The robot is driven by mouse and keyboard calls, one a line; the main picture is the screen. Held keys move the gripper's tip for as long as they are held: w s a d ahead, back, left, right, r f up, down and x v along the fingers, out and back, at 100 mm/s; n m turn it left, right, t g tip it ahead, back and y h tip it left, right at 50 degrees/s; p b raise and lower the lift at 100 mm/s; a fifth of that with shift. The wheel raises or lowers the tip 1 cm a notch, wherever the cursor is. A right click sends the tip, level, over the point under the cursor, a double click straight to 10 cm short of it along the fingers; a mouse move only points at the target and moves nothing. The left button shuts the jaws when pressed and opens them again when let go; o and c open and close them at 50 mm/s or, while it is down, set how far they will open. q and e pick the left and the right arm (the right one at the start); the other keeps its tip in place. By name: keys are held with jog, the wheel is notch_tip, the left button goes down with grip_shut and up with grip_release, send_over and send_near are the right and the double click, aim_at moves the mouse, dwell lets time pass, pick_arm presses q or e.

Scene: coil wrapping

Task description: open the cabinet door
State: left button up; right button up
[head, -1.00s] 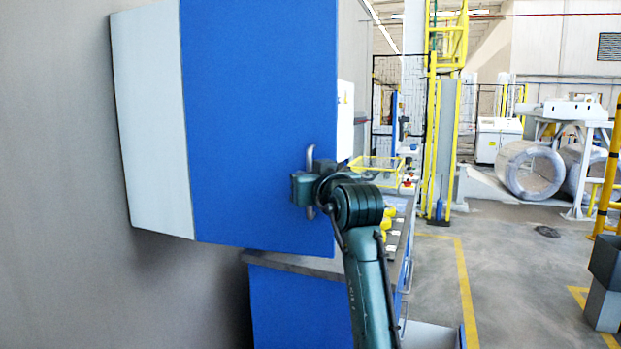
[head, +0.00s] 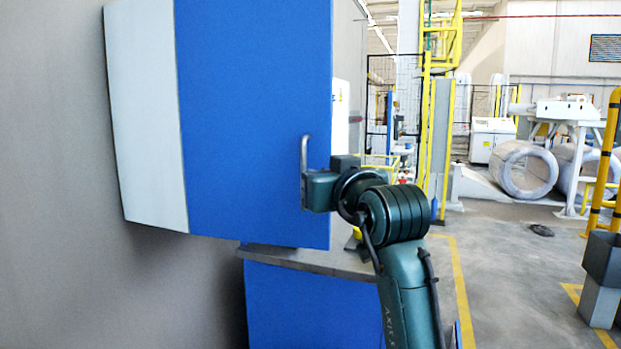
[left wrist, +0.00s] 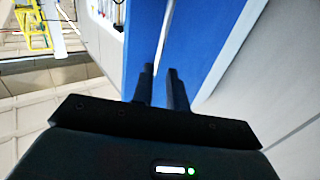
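The cabinet door (head: 255,120) is a tall blue panel at left centre in the head view, with no visible gap at its edge. Its vertical silver handle (head: 304,152) is near the right edge; its lower part is hidden behind my left gripper (head: 318,190). In the left wrist view, my left gripper (left wrist: 162,72) points at the blue door (left wrist: 210,35) with its two dark fingers parted. A thin bright strip, seemingly the handle (left wrist: 163,35), lines up with the gap between them. I cannot tell whether they touch it. My right gripper is not in view.
The cabinet's pale side panel (head: 148,115) meets a grey wall on the left. A grey-topped counter (head: 290,259) with a blue front is below the door. Yellow posts (head: 437,140) and wrapped coils (head: 522,170) stand farther right. Open floor (head: 500,260) lies to the right.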

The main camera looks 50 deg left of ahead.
pick_arm(q)
jog(key=v, duration=0.3)
jog(key=shift+s+d, duration=0.15)
jog(key=shift+d, duration=0.05)
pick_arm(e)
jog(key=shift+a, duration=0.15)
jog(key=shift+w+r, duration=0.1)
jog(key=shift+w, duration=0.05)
